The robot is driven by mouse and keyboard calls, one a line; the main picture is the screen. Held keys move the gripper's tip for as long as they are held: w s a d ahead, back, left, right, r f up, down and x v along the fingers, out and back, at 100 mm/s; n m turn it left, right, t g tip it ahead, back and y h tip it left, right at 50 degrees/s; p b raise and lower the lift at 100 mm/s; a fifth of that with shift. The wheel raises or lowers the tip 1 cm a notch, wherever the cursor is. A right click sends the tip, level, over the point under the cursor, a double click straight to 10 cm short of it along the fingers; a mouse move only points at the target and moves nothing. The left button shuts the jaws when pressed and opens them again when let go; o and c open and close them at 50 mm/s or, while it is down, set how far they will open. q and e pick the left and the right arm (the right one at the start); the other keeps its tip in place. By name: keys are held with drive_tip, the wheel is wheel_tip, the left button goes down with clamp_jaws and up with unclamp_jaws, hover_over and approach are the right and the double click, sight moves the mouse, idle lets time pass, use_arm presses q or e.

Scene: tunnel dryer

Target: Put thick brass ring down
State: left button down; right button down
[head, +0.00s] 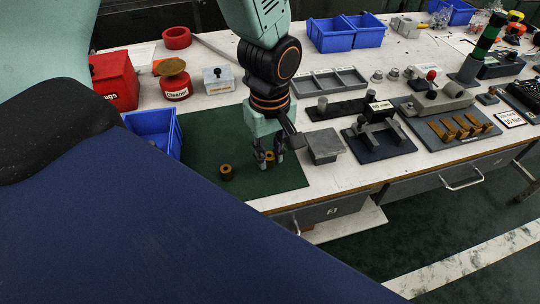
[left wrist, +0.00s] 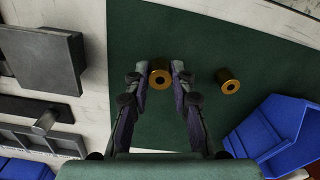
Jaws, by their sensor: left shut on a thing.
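My left gripper (head: 269,156) points down over the green mat (head: 205,130) and is shut on a brass ring (head: 270,161). In the left wrist view the held brass ring (left wrist: 160,78) sits between the two fingertips (left wrist: 160,72). The ring is at or just above the mat; I cannot tell whether it touches. A second brass ring (head: 226,172) stands on the mat to the left of the gripper, apart from it. It also shows in the left wrist view (left wrist: 228,81), to the right of the fingers. My right gripper is not in view.
A blue bin (head: 172,132) stands at the mat's left edge. A grey block (head: 324,146) is just right of the mat, with a dark fixture (head: 380,143) beyond it. A grey compartment tray (head: 328,81) lies behind. Bare mat lies around both rings.

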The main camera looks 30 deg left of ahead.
sight(270, 156)
use_arm(q)
wheel_tip(270, 156, up, 9)
drive_tip(key=p, duration=0.2)
drive_tip(key=shift+f+p, duration=0.15)
drive_tip(key=shift+p, duration=0.2)
